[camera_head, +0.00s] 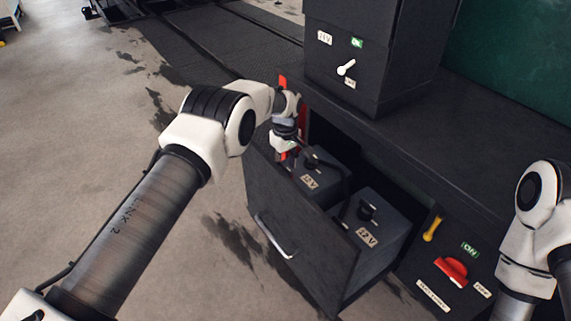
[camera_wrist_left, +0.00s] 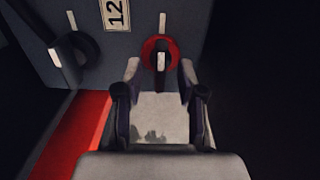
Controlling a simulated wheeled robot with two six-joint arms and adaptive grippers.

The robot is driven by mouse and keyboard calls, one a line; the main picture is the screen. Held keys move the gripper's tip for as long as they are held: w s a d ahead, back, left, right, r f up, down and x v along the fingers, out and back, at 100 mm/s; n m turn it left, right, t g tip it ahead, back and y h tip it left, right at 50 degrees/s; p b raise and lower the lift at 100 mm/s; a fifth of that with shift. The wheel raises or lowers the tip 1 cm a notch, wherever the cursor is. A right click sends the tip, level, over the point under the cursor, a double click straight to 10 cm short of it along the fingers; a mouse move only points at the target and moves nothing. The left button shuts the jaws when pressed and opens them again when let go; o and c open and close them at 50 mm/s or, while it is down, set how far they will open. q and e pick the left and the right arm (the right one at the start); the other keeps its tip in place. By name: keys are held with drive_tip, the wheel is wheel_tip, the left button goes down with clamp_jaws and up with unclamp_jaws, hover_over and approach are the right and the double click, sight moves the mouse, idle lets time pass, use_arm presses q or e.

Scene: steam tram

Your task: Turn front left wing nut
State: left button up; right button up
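An open dark drawer (camera_head: 300,245) holds two grey batteries with 12 V labels, the left battery (camera_head: 318,184) and the right battery (camera_head: 385,235). My left gripper (camera_head: 284,150) points down at the far left end of the left battery. In the left wrist view its fingers (camera_wrist_left: 160,70) are apart. A small wing nut (camera_wrist_left: 161,60) on a red ring terminal (camera_wrist_left: 152,44) shows just beyond and between the fingertips; contact cannot be told. Another terminal with a black ring (camera_wrist_left: 84,47) is at the left. In the head view my arm hides the red terminal. My right gripper is outside the view.
A dark cabinet (camera_head: 365,60) with a white lever stands on the bench above the drawer. A yellow handle (camera_head: 432,229) and a red switch (camera_head: 452,268) are on the front panel at right. The bench edge overhangs the drawer's back. Floor at left is clear.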

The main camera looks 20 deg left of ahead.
sight(285, 167)
use_arm(q)
wheel_tip(285, 167, up, 12)
idle(0.5)
